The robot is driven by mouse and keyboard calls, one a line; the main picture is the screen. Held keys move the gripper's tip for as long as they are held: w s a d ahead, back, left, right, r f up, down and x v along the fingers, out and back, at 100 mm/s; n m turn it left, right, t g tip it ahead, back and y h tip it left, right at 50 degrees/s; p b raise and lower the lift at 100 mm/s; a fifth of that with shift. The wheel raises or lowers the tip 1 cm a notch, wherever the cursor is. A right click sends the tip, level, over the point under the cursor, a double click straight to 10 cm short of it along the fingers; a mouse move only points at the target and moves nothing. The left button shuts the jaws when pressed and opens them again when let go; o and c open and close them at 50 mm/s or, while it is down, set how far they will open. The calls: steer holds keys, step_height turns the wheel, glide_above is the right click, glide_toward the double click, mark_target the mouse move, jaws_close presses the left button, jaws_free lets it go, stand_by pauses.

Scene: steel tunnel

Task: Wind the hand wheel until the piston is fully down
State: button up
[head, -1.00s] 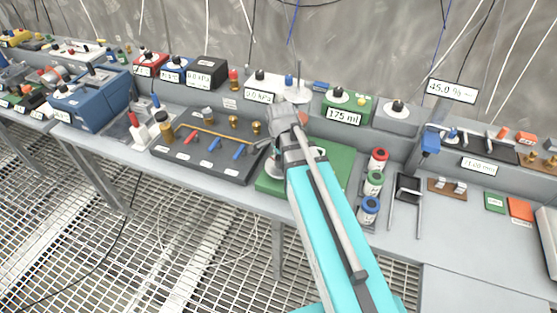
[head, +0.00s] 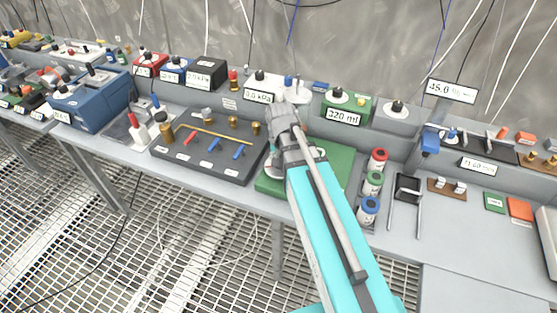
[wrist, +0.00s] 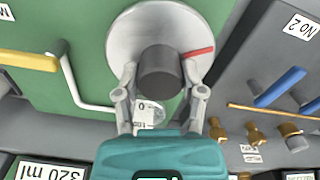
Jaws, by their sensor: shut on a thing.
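The hand wheel is a pale round disc (wrist: 128,38) with a red mark (wrist: 200,52) and a dark grey hub (wrist: 158,78), mounted on a green board (wrist: 50,105). My gripper (wrist: 158,70) is shut on the hub, with one finger on each side of it. In the head view my gripper (head: 285,120) is over the green board (head: 335,158), and my arm hides the wheel. A small part of a white numbered scale (wrist: 147,112) shows between the fingers. The piston cannot be made out. A display (head: 343,116) reads 320 ml.
A dark panel (head: 185,171) with red and blue levers lies left of the green board. Blue handles (wrist: 280,88) and brass fittings (wrist: 255,132) are near my gripper in the wrist view.

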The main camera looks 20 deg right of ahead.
steer(key=n, duration=0.2)
steer(key=shift+w+n, duration=0.25)
steer(key=shift+n, duration=0.15)
steer(key=shift+a+n, duration=0.15)
steer(key=shift+n, duration=1.25)
steer(key=n, duration=0.6)
steer(key=shift+s, duration=0.1)
steer(key=o, duration=1.1)
steer(key=shift+o, duration=0.2)
steer(key=shift+s+r, duration=0.1)
